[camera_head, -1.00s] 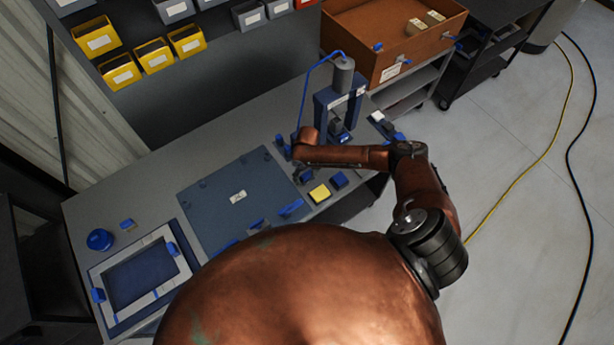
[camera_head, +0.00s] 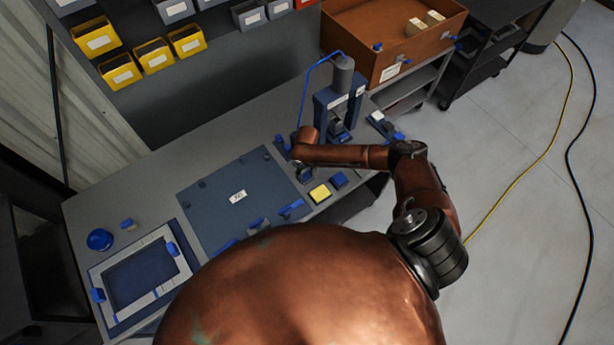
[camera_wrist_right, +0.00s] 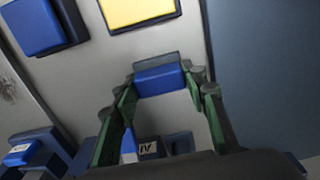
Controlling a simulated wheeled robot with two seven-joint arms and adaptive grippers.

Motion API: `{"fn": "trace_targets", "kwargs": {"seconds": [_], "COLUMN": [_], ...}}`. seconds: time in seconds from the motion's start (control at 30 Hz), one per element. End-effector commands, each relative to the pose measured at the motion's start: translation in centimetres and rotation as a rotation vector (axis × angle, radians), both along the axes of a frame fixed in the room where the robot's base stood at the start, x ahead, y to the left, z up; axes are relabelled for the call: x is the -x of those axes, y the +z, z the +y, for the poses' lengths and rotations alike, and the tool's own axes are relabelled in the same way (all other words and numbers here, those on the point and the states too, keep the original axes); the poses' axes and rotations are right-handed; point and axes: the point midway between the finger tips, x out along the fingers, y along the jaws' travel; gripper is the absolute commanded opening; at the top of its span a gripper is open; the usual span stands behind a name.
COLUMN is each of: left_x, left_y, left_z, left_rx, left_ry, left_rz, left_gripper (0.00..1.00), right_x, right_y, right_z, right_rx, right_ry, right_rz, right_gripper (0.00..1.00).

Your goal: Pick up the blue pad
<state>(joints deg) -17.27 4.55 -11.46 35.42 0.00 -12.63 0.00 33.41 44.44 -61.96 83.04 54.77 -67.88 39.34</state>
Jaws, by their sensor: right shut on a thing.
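A small blue pad (camera_wrist_right: 160,80) with a grey strip along its far edge sits between the fingertips of my right gripper (camera_wrist_right: 160,84) in the right wrist view. The fingers close on it from both sides. In the head view my right gripper (camera_head: 303,173) points down over the bench's right part and largely hides the pad. I cannot tell whether the pad touches the bench. Another square blue block (camera_wrist_right: 38,24) lies apart from the gripper, beside a yellow block (camera_wrist_right: 138,8). My left gripper does not show.
The grey bench holds a dark blue mat (camera_head: 225,205), a white-framed tray (camera_head: 180,262) and a round blue item (camera_head: 99,240). A blue press-like stand (camera_head: 338,100) rises just behind my right gripper. A brown bin (camera_head: 385,75) stands beyond it.

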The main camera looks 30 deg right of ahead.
Motion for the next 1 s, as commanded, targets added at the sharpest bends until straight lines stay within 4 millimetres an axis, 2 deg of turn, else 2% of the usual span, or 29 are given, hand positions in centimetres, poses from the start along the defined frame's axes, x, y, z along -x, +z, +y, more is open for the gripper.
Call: {"fn": "trace_targets", "kwargs": {"seconds": [0.27,0.47,0.77,1.0], "left_x": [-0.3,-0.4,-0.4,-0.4], "left_y": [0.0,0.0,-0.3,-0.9], "left_z": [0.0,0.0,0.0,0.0], "left_rx": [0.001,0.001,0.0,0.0], "left_ry": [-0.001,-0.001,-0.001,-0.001], "left_rz": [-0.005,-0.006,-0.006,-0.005], "left_gripper": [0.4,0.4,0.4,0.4], "right_x": [0.2,0.2,5.2,10.1], "right_y": [0.4,3.3,9.3,11.4], "right_z": [0.0,0.0,2.2,4.5], "right_rx": [-0.001,-0.001,-0.001,-0.002], "right_ry": [0.0,0.001,0.004,0.003], "right_rz": [0.004,0.001,0.001,0.003], "right_gripper": [0.16,0.16,0.16,0.16]}}
